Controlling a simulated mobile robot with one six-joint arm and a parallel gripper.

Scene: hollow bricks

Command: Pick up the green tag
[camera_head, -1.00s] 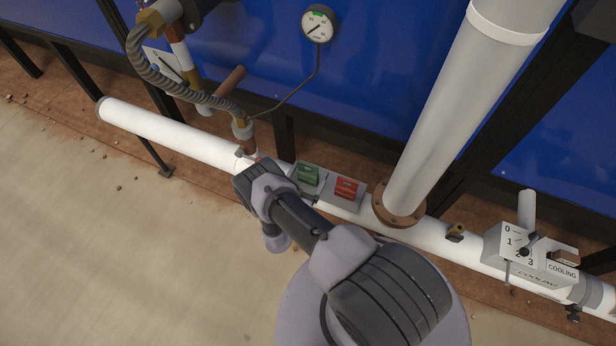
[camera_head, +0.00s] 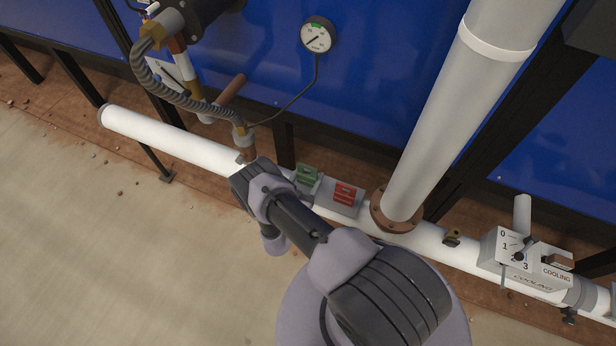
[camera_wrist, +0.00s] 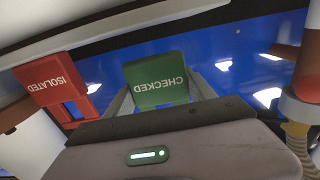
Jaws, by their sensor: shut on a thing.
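The green tag (camera_wrist: 157,82), marked CHECKED, stands upside down in the wrist view between the two grey fingers of my gripper (camera_wrist: 160,96). My gripper is shut on it. In the head view the green tag (camera_head: 306,175) shows at the left end of a grey holder (camera_head: 325,196) on the white pipe. My wrist is just left of it, and my fingers are mostly hidden there. I cannot tell whether the tag is clear of the holder.
A red tag (camera_head: 345,193), marked ISOLATED in the wrist view (camera_wrist: 48,78), sits right beside the green one. A thick upright white pipe (camera_head: 440,130) stands to the right. A ribbed hose (camera_head: 165,88) and a gauge (camera_head: 316,35) are behind. Open floor lies front left.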

